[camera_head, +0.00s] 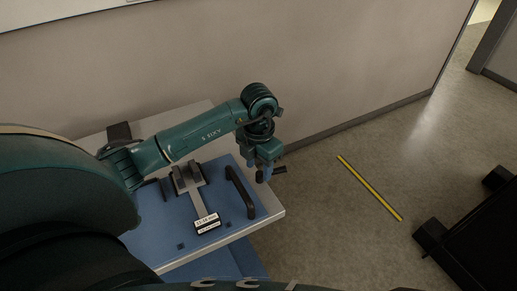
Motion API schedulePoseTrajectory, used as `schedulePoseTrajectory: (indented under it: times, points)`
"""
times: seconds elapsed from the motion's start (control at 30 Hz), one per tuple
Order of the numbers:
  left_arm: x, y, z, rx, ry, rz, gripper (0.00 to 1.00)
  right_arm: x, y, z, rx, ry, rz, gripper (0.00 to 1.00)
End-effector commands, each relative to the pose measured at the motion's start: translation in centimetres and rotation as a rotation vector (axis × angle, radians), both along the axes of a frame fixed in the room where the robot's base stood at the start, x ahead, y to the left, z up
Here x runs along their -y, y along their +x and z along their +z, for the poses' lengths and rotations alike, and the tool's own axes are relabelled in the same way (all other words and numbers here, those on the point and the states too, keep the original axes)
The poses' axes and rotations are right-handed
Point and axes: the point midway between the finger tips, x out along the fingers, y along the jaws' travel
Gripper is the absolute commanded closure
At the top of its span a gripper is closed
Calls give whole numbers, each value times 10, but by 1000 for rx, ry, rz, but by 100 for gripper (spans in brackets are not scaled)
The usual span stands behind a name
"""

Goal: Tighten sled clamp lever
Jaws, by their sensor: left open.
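A grey sled-like fixture (198,198) with a labelled block (207,223) at its near end sits on the blue surface of the table. Dark blocks stand at its far end. A black bar handle (240,192) stands on the blue surface right of the fixture. I cannot tell which dark part is the clamp lever. My left gripper (264,174) is open and points down by the table's right edge, right of the handle's far end. A small dark piece (280,170) shows beside its fingers; I cannot tell whether they touch it. My right gripper is not in view.
The table's pale edge (273,222) runs along its right side. A wall stands behind it. The floor on the right is open, with a yellow strip (370,188) and a dark object (480,235) at the lower right.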

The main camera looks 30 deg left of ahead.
Motion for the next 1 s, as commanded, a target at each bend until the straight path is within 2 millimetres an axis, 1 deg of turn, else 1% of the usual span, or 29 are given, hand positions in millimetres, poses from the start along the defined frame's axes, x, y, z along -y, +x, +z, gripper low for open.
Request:
schedulePoseTrajectory:
  times: [0.03, 0.1, 0.2, 0.37, 0.57, 0.67, 1.0]
  points:
    - [0, -1, -8, -3, -1, 0, 55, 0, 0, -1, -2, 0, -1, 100]
    - [0, 0, -16, -2, 0, 0, 55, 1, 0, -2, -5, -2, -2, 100]
    - [0, 0, -24, -1, -2, 0, 55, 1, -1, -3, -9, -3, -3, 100]
    - [0, 0, -29, 1, -1, -1, 55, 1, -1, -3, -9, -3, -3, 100]
    - [0, 0, -29, 1, -1, -1, 55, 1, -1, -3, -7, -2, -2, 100]
    - [0, 0, -29, 0, -1, -1, 61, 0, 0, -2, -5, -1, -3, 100]
    - [0, 0, -29, 1, 1, 0, 89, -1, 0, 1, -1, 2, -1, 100]
